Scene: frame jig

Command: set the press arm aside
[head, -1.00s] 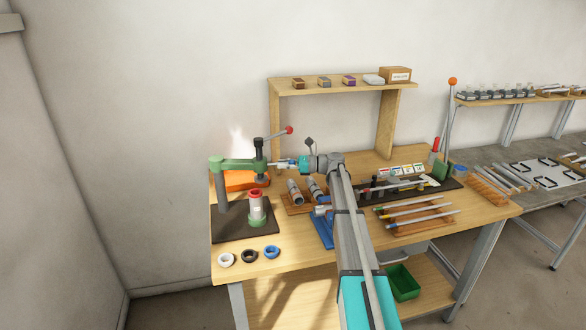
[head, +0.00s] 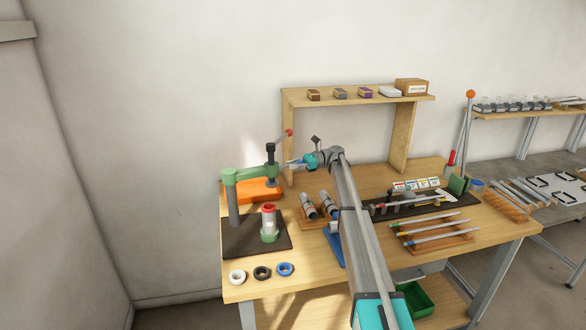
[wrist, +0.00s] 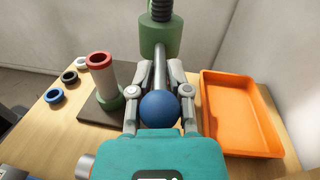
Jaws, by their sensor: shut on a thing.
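The press arm (head: 248,174) is a green bar on a grey post, with a black screw spindle through its free end. In the wrist view its green head (wrist: 160,35) is straight ahead, with a steel rod and blue ball knob (wrist: 160,109) pointing at me. My gripper (wrist: 159,84) is shut on this handle, a finger on each side; the exact contact is partly hidden behind the knob. It also shows in the head view (head: 298,163), right of the spindle. The red-topped grey cylinder (head: 268,219) stands upright in a green holder, in front of the press head.
An orange tray (wrist: 240,118) lies right of the handle in the wrist view. White, black and blue rings (head: 285,269) lie at the bench's front left. A dark base plate (head: 238,246) carries the post. A shelf (head: 350,98) stands behind my arm.

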